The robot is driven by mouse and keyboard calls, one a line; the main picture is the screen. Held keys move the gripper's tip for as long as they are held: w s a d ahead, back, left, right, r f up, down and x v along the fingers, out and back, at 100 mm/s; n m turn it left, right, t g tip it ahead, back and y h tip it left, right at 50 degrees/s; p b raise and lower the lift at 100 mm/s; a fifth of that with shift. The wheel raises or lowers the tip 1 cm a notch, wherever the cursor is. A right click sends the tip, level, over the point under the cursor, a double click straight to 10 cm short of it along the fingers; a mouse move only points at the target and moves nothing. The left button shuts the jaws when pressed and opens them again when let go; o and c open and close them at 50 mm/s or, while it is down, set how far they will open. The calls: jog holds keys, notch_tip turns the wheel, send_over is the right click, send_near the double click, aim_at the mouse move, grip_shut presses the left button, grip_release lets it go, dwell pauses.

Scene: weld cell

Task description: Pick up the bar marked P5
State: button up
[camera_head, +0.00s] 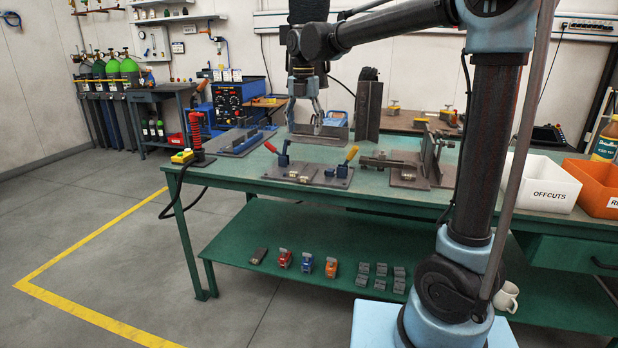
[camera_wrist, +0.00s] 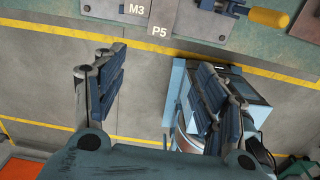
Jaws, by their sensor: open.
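The label P5 (camera_wrist: 160,30) shows at the top of the wrist view, on a narrow pale piece at the edge of a grey fixture plate (camera_wrist: 203,22). The label M3 (camera_wrist: 137,9) is just left of it. The far end of the P5 piece is cut off by the frame. My gripper (camera_wrist: 158,76) is open and empty, its fingers well apart and pointing toward the plate. In the head view my gripper (camera_head: 304,116) hangs above the green workbench (camera_head: 230,176). The clamp fixture plate (camera_head: 312,181) lies near the front edge; labels are unreadable there.
The fixture carries a red-handled clamp (camera_head: 278,152) and a yellow-handled clamp (camera_head: 347,158). A dark upright steel piece (camera_head: 367,106) and a blue case (camera_head: 334,118) stand behind. A vise-like fixture (camera_head: 410,168) is to the right, then an OFFCUTS bin (camera_head: 537,184).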

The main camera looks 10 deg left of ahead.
send_over(304, 178)
notch_tip(304, 178, down, 12)
jog(key=shift+s, duration=0.15)
jog(key=shift+w+f, duration=0.15)
jog(key=shift+f, duration=1.2)
jog(key=shift+w+f, duration=0.15)
jog(key=shift+f, duration=1.2)
jog(key=c, duration=1.1)
